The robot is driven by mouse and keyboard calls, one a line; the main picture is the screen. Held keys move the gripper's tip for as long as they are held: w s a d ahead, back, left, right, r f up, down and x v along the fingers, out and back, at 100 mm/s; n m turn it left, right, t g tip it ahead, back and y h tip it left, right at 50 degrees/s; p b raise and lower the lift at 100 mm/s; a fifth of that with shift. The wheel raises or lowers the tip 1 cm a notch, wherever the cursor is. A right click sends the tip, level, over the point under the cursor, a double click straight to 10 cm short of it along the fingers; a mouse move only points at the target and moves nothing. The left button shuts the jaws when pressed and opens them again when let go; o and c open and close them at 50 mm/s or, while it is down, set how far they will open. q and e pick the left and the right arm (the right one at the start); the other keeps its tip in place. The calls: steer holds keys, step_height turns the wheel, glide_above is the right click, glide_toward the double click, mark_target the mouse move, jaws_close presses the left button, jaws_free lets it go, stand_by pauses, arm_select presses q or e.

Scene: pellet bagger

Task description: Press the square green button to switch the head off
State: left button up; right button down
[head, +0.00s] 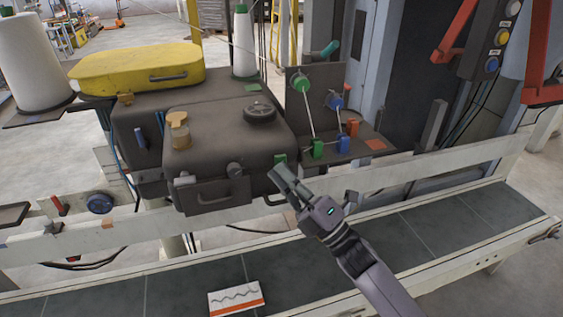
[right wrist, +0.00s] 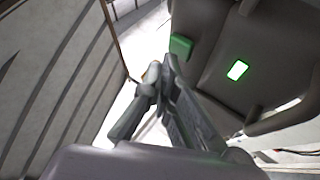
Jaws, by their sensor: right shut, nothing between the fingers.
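The sewing head (head: 228,140) is a dark brown-grey housing with a round black knob on top and a handle low on its front. A square green button (head: 280,158) sits near its right front edge. In the right wrist view a raised green block (right wrist: 181,46) stands out from the dark housing, and a brightly lit green rectangle (right wrist: 237,70) lies to its right. My right gripper (head: 279,174) is shut and empty, its fingertips just below the button in the head view. In the wrist view the fingertips (right wrist: 160,78) are near the green block; contact cannot be told. My left gripper is not in view.
A conveyor (head: 390,245) with a pale rail runs along the front, with a white and orange printed piece (head: 236,298) on it. A thread bracket (head: 315,95) with green and blue parts stands right of the head. A yellow cover (head: 137,68) lies behind left.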

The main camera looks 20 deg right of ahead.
steer(key=shift+w, duration=0.5)
stand_by(0.7)
steer(key=shift+s, duration=0.95)
steer(key=s, duration=0.6)
steer(key=shift+d+p, duration=0.15)
steer(key=shift+p, duration=0.25)
